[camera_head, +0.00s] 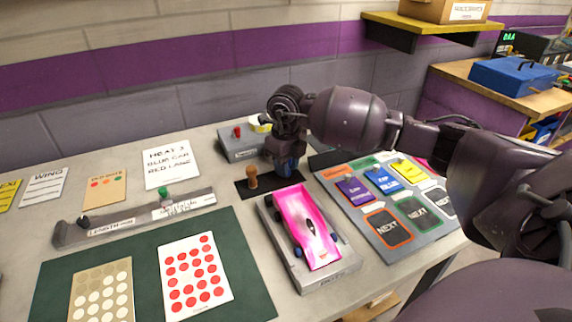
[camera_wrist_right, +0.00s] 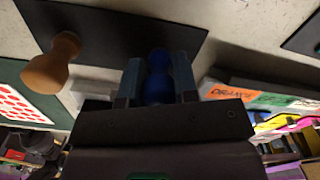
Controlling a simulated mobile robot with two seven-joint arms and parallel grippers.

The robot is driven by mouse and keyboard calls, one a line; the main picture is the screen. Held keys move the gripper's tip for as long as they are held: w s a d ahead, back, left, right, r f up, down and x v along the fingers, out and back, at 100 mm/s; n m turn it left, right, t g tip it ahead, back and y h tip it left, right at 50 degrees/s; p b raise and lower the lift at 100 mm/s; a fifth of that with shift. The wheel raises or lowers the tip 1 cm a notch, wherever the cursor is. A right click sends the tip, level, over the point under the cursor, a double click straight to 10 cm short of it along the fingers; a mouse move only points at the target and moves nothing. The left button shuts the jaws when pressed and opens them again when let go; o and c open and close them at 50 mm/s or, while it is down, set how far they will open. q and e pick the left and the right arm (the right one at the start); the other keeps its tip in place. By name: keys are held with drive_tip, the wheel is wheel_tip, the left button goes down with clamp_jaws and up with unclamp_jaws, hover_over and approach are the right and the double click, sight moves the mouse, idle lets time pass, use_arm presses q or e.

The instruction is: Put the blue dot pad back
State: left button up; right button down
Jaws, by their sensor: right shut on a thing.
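The blue dot pad (camera_wrist_right: 158,78) shows as a dark blue rounded knob between the fingers of my right gripper (camera_wrist_right: 158,85) in the wrist view. In the head view my right gripper (camera_head: 285,168) points down at the right end of a black strip (camera_head: 268,185). It is shut on the blue pad, and the fingers hide most of it. I cannot tell whether the pad touches the strip. A wooden-handled pad (camera_head: 252,178) stands upright on the strip, left of the gripper. It also shows in the wrist view (camera_wrist_right: 50,65). My left gripper is not in view.
A pink car (camera_head: 305,225) lies in a grey tray (camera_head: 335,277) just in front. A grey board with coloured cards (camera_head: 385,242) is at the right. A grey box (camera_head: 238,148) stands behind. A green mat (camera_head: 245,285) with dotted sheets lies front left.

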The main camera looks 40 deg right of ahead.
drive_tip(key=shift+f, duration=0.15)
drive_tip(key=c, duration=1)
unclamp_jaws()
drive_tip(key=shift+o, duration=0.6)
drive_tip(key=shift+r, duration=0.4)
wheel_tip(320, 180, up, 11)
drive_tip(key=shift+f+p, duration=0.2)
drive_tip(key=shift+p, duration=0.55)
drive_tip(key=shift+r, duration=0.45)
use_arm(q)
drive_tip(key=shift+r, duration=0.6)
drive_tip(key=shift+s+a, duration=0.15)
